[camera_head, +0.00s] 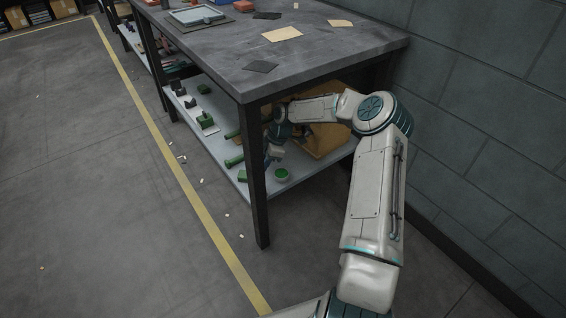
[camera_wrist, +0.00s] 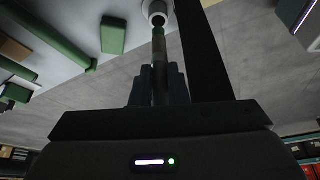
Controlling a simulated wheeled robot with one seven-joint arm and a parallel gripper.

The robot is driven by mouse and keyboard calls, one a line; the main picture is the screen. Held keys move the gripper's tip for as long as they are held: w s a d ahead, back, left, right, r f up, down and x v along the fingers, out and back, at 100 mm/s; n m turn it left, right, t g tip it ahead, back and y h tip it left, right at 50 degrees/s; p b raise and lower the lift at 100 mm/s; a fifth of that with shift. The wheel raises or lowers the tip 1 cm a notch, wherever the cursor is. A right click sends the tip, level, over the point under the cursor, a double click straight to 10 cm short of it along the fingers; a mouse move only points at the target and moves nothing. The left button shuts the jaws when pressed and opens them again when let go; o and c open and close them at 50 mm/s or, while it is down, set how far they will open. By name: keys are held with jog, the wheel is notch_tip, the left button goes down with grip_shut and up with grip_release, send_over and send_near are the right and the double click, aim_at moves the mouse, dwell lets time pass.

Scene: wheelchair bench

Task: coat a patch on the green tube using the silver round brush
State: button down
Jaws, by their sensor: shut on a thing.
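My gripper (camera_wrist: 160,85) is shut on a slim brush (camera_wrist: 159,58), which points away from the fingers. The brush has a grey-brown shaft and a dark greenish tip. Its tip overlaps a round white-rimmed pot (camera_wrist: 147,8) in the wrist view; I cannot tell if it touches. In the head view my gripper (camera_head: 274,151) is under the bench top, above the lower shelf, near a round pot with green inside (camera_head: 281,175). A long green tube (camera_wrist: 52,36) lies on the shelf; a green tube (camera_head: 234,161) also shows in the head view.
A green block (camera_wrist: 114,35) lies beside the tube. The front bench leg (camera_head: 257,180) stands close to my gripper. A tan box (camera_head: 325,142) is behind it on the shelf (camera_head: 222,143). Small dark and green parts lie farther left. The bench top is above my forearm.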

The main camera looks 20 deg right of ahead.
jog(key=x, duration=0.2)
jog(key=d+b+x, duration=0.1)
jog(key=x, duration=0.1)
jog(key=b+x, duration=0.1)
jog(key=x, duration=0.1)
jog(key=shift+s+d+f, duration=0.1)
jog(key=shift+f, duration=0.45)
jog(key=c, duration=1.4)
grip_release()
jog(key=shift+f+b, duration=0.15)
jog(key=shift+b, duration=0.15)
jog(key=p+v, duration=0.3)
jog(key=v, duration=0.4)
jog(key=shift+r, duration=0.25)
